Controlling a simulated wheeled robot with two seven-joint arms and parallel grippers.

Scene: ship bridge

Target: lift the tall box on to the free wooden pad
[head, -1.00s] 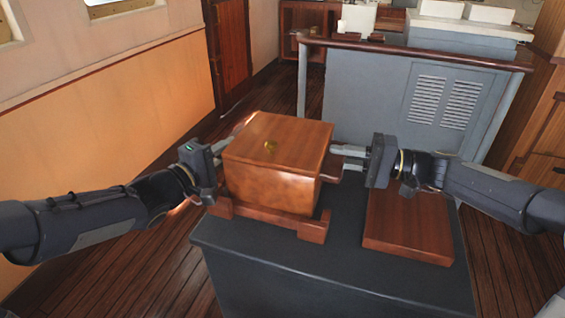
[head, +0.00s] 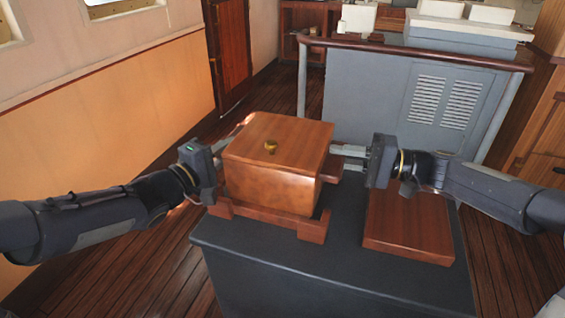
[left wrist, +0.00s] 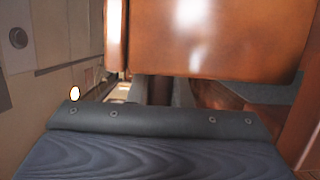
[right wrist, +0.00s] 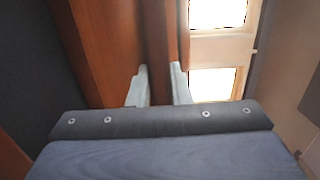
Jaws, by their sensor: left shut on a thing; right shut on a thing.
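The tall box (head: 272,180) is reddish-brown wood with a brass knob on its lid. It stands upright at or just over a wooden stand (head: 312,230); I cannot tell if there is a gap. My left gripper (head: 221,152) is shut at its left side, its grip mostly hidden. The box fills the top of the left wrist view (left wrist: 215,40). My right gripper (head: 345,152) is shut on the bar-like handle (right wrist: 157,50) on the box's right side. The free wooden pad (head: 410,228) lies flat and bare to the right, below my right wrist.
Stand and pad sit on a dark grey pedestal (head: 335,275) with a narrow strip between them. A grey console (head: 385,105) with a wooden rail (head: 420,54) stands behind. Planked floor (head: 130,265) is open at the left.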

